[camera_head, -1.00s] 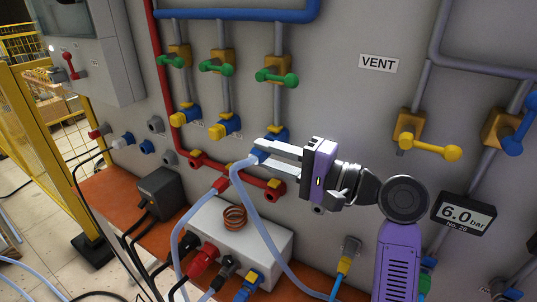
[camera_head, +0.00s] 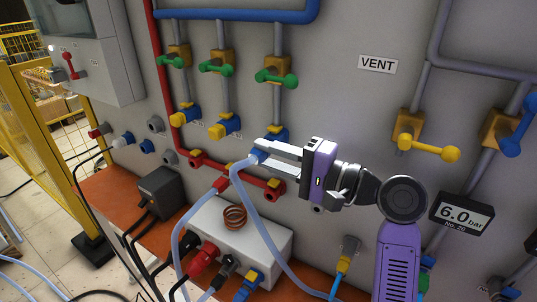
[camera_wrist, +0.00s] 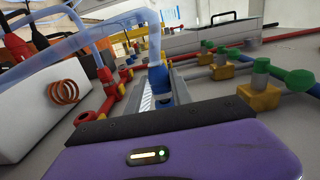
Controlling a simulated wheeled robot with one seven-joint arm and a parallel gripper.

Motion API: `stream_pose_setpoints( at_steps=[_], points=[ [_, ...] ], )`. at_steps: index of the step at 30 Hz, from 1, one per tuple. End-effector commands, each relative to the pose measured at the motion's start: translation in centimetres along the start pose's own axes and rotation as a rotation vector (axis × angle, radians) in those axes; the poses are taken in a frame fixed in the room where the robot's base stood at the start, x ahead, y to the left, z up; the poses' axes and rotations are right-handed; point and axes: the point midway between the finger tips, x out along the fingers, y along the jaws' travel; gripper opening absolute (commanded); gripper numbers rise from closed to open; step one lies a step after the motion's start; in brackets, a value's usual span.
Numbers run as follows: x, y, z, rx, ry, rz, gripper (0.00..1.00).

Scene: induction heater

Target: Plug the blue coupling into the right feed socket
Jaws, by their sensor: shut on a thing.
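My gripper (camera_head: 264,151) reaches in from the right and is shut on the blue coupling (camera_head: 258,157), which has a pale blue hose hanging from it. In the wrist view the blue coupling (camera_wrist: 158,82) shows between the fingers. The right feed socket (camera_head: 278,134) is blue, below the right green-handled valve. It lies just above and right of the fingertips, partly hidden by the upper finger. The coupling is apart from it, a little lower and to the left.
Two more blue feed sockets with yellow parts (camera_head: 185,116) (camera_head: 226,127) sit to the left. Red sockets (camera_head: 275,188) line a red pipe just below the gripper. A red coupling (camera_head: 221,185) with a hose sits there. A white box with a copper coil (camera_head: 234,217) stands below.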

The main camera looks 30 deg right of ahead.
Motion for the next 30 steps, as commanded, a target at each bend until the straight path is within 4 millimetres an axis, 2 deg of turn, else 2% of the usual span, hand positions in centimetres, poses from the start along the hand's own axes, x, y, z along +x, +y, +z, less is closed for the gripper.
stream_pose_setpoints(
  at_steps=[30],
  points=[
    [0.03, -0.04, -0.63, 0.000, 0.000, 0.000, 0.00]
  ],
)
